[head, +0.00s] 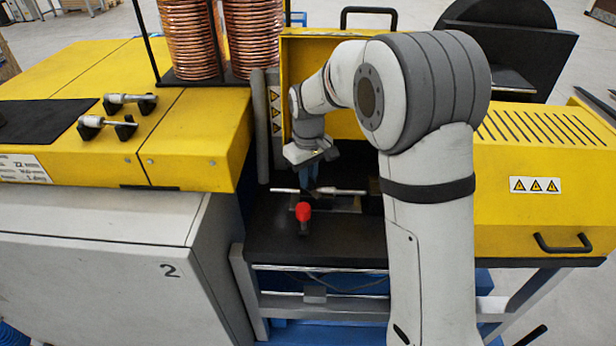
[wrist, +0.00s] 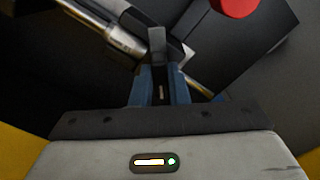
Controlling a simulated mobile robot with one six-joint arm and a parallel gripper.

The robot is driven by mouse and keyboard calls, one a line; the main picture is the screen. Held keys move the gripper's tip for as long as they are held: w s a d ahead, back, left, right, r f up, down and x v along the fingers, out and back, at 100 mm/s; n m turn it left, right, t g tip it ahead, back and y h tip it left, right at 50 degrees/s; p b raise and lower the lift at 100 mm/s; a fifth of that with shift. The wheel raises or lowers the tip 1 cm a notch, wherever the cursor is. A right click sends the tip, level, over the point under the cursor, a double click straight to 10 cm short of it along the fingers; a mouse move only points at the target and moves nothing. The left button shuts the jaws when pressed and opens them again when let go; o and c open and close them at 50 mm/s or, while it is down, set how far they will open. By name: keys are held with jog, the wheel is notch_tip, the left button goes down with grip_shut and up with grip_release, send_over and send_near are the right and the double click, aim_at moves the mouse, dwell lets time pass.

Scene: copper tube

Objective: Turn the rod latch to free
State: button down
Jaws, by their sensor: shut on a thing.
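The rod latch is a thin silvery rod (head: 340,191) lying roughly level over the black bench inside the yellow machine. In the wrist view the rod (wrist: 122,38) runs slantwise from upper left to lower right, passing at my fingertips. My gripper (head: 312,184) reaches down onto the rod from above, its blue fingers shut on it. In the wrist view my gripper (wrist: 158,62) has its fingers close together, with a dark grey upright piece at their tips. The exact contact is partly hidden by the fingers. A red knob (head: 303,211) stands just in front of the rod.
The red knob also shows in the wrist view (wrist: 234,6), on a black block (wrist: 238,45). Yellow machine walls (head: 345,60) rise behind my gripper. Two short rods on black holders (head: 105,124) rest on the left yellow top. Copper coils (head: 190,40) stand behind.

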jog(key=shift+m, duration=1)
jog(key=c, duration=1.4)
grip_release()
notch_tip(320, 180, up, 8)
jog(key=shift+f+b, duration=0.1)
jog(key=shift+b, duration=0.35)
